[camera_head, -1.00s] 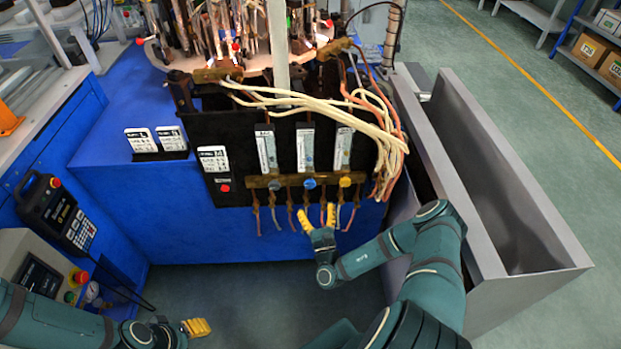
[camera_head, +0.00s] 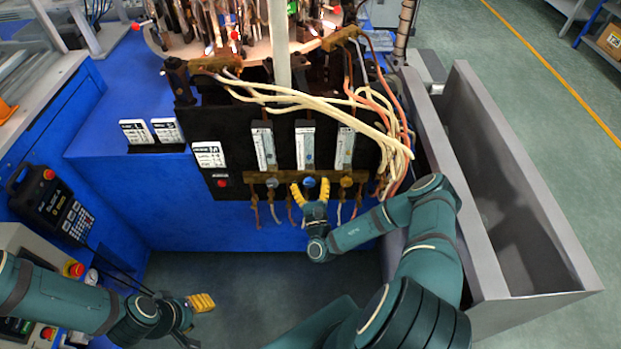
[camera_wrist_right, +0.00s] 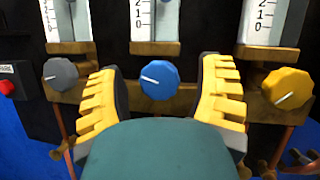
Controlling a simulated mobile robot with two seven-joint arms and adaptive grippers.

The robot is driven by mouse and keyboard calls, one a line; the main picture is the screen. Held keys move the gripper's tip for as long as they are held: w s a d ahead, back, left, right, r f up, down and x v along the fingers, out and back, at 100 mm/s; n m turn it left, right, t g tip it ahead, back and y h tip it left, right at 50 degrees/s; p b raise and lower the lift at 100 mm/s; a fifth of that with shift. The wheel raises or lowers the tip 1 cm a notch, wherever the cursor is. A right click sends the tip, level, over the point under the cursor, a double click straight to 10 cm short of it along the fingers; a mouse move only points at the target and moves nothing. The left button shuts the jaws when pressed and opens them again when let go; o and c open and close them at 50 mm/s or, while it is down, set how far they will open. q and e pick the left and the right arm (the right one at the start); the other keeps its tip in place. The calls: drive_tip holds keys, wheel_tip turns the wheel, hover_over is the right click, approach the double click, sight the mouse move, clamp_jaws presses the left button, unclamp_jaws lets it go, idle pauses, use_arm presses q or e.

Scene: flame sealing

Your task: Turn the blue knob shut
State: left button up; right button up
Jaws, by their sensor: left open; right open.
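The blue knob (camera_head: 309,182) sits on a brass bar below the middle flow tube of the black panel. In the right wrist view the blue knob (camera_wrist_right: 160,80) lies between the yellow fingers of my right gripper (camera_wrist_right: 162,95), with a gap on both sides. Its white pointer line is turned to the left and slightly up. My right gripper (camera_head: 310,192) is open in front of the panel, one finger on each side of the knob. My left gripper (camera_head: 198,310) is open and empty at the lower left, far from the panel.
A grey knob (camera_wrist_right: 61,74) and a yellow knob (camera_wrist_right: 286,88) flank the blue one closely. A red button (camera_head: 222,183) is at the panel's left. Cream hoses (camera_head: 330,108) hang above right. A grey metal trough (camera_head: 500,190) stands right of my right arm.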

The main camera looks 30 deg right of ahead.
drive_tip(key=shift+w, duration=0.1)
drive_tip(key=shift+r, duration=0.1)
clamp_jaws()
